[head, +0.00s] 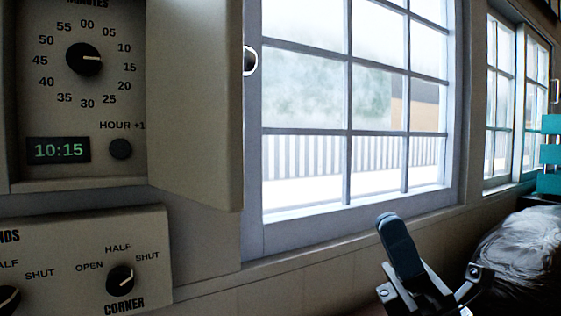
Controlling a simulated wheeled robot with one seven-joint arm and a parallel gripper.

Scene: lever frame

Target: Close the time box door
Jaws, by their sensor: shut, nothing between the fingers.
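The time box (20,110) is on the wall at the left, with a minutes dial (84,60), an HOUR +1 button (121,149) and a green display reading 10:15. Its beige door (195,100) stands open, swung out from the box's right side. A round ring (250,61) shows at the door's right edge; I cannot tell whether it belongs to the door. My gripper (400,240) is at the lower right, shut and empty, pointing up. In the picture it is right of and below the door, apart from it.
Below the box is a control panel (70,245) with OPEN, HALF and SHUT knobs. A paned window (348,110) fills the middle, with a sill under it. A clear plastic bag (515,255) and teal slats (550,155) are at the right.

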